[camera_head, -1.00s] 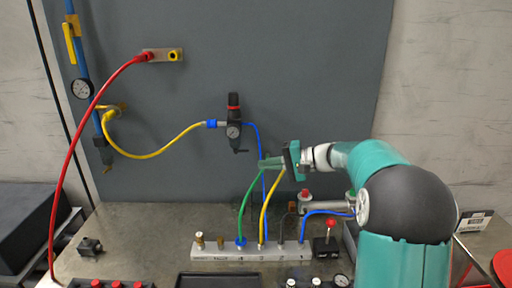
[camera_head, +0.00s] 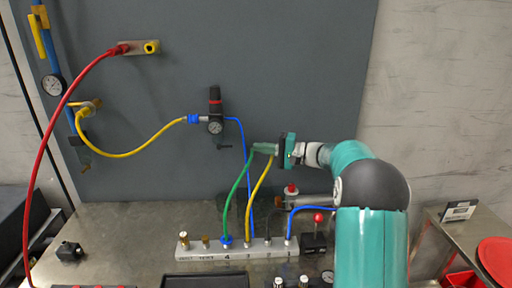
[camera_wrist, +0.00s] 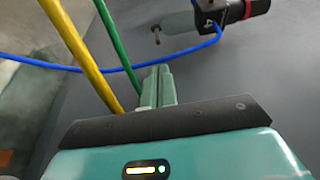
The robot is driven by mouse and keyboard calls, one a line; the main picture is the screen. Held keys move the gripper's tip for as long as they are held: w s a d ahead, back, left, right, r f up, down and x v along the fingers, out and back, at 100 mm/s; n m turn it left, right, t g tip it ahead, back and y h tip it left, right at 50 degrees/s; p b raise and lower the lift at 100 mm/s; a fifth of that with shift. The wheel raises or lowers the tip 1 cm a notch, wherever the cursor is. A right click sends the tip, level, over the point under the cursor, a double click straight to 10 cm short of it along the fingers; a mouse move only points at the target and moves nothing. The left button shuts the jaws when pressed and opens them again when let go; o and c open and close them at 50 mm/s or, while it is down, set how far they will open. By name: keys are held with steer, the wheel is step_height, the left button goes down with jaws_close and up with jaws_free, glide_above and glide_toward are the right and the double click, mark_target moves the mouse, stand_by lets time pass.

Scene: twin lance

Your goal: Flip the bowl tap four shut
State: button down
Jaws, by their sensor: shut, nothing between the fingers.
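The black regulator (camera_head: 215,108) with a red ring and a gauge is on the grey board. A small dark tap (camera_head: 223,147) sits below it. In the wrist view a grey bowl (camera_wrist: 190,24) with a small pin-like tap (camera_wrist: 156,34) shows beyond the fingertips. I cannot tell which tap is four; a "4" marks the manifold (camera_head: 205,251) where the green hose (camera_head: 234,200) plugs in. My gripper (camera_head: 257,147) is shut and empty, right of the small tap and apart from it. Its fingers also show in the wrist view (camera_wrist: 158,74).
The yellow hose (camera_head: 259,190) and green hose rise close to my fingers. The blue hose (camera_head: 242,150) hangs between the regulator and my gripper. At left are a red hose (camera_head: 42,150), a gauge (camera_head: 53,85) and a yellow lever (camera_head: 36,37). The board's right part is clear.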

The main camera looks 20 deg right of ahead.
mark_target(225, 146)
steer(key=x, duration=0.8)
steer(key=shift+w, duration=0.15)
steer(key=shift+a, duration=0.1)
